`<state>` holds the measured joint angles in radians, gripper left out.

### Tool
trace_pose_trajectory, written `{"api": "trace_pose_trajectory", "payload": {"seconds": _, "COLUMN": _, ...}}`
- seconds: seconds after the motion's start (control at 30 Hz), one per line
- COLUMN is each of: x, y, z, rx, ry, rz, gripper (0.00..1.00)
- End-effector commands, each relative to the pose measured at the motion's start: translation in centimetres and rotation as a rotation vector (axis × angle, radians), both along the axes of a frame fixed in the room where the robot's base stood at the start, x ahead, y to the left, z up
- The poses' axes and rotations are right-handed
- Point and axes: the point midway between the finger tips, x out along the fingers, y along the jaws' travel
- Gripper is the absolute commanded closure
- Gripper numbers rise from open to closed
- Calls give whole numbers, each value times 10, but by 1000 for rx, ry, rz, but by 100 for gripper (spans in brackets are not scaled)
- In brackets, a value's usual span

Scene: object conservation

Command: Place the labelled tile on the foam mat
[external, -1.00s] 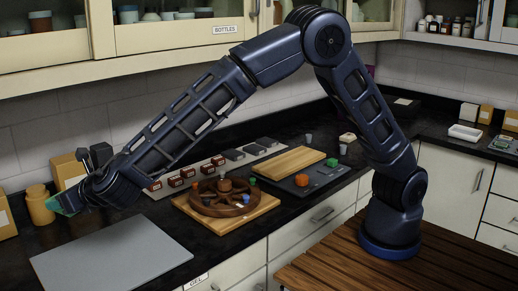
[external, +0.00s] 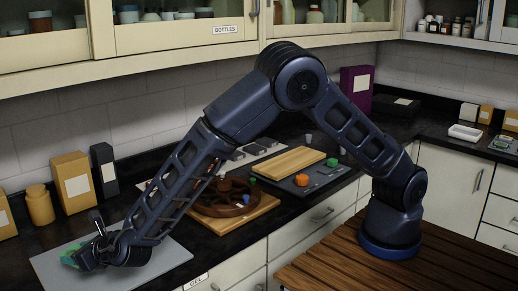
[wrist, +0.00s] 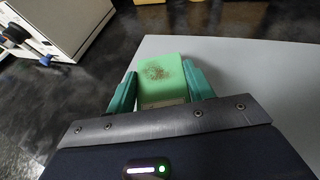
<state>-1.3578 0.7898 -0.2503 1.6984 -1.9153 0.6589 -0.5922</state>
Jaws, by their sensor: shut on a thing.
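The foam mat (external: 165,258) is a flat grey sheet on the dark counter at the front left, and it also fills the right of the wrist view (wrist: 255,75). My gripper (external: 72,256) is low over the mat's left part. In the wrist view its teal fingers (wrist: 160,88) are shut on the sides of a green tile (wrist: 158,72). The tile has a brown speckled patch on its face. In the external view the tile and fingers blend together. I cannot tell whether the tile touches the mat.
A yellow jar (external: 40,207), a tan box (external: 73,183) and a dark box (external: 104,170) stand behind the mat. A brown wheel on a wooden board (external: 245,215) lies to its right, partly behind my arm. Much of the mat is bare.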

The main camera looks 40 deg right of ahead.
Motion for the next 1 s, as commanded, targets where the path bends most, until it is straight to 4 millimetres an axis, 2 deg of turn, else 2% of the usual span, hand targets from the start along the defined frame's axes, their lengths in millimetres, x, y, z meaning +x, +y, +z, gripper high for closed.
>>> {"api": "trace_pose_trajectory", "payload": {"seconds": 0.13, "x": 0, "y": 0, "z": -11, "rx": -2, "ry": -1, "rz": 0, "gripper": 77}}
{"api": "trace_pose_trajectory", "payload": {"seconds": 0.37, "x": 0, "y": 0, "z": -40, "rx": -2, "ry": -1, "rz": 0, "gripper": 77}}
{"api": "trace_pose_trajectory", "payload": {"seconds": 0.77, "x": 0, "y": 0, "z": -45, "rx": 0, "ry": 0, "rz": -1, "gripper": 77}}
{"api": "trace_pose_trajectory", "payload": {"seconds": 0.8, "x": 0, "y": 0, "z": -45, "rx": 0, "ry": 0, "rz": 0, "gripper": 42}}
{"api": "trace_pose_trajectory", "payload": {"seconds": 0.9, "x": 0, "y": 0, "z": -45, "rx": 0, "ry": 0, "rz": 0, "gripper": 26}}
{"api": "trace_pose_trajectory", "payload": {"seconds": 1.0, "x": 0, "y": 0, "z": -45, "rx": 0, "ry": 0, "rz": 0, "gripper": 26}}
